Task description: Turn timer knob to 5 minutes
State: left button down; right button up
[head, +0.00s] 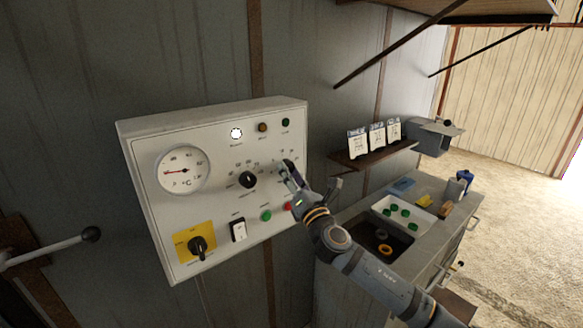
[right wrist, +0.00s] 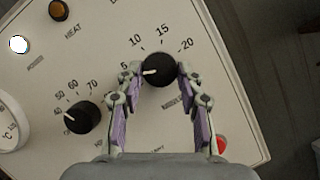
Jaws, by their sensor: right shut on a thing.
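The timer knob (right wrist: 159,70) is a round black knob with a white pointer line, among the marks 5, 10, 15 and 20. Its pointer faces left, toward the 5 side; whether it is exactly on the 5 mark I cannot tell. My right gripper (right wrist: 157,76) is shut on the timer knob, one finger on each side. In the head view my right gripper (head: 287,172) is at the right part of the white control panel (head: 210,205), and its fingers partly cover the knob. My left gripper is not in view.
A second black knob (right wrist: 81,117), marked 50, 60, 70, sits left of the timer knob. The panel also has a dial gauge (head: 183,169), a yellow-plated switch (head: 197,247), a rocker switch (head: 238,230) and a red button (right wrist: 221,143). A counter (head: 430,225) with trays stands right.

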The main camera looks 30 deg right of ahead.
jog(key=shift+r+m+g+h+p, duration=0.15)
jog(key=shift+m+g+h+p, duration=0.3)
jog(key=shift+m+p, duration=0.65)
jog(key=shift+a+m+h, duration=0.1)
jog(key=shift+m+h, duration=0.15)
jog(key=shift+m, duration=0.25)
jog(key=o, duration=1.2)
jog(key=shift+c, duration=0.2)
jog(key=v, duration=1.2)
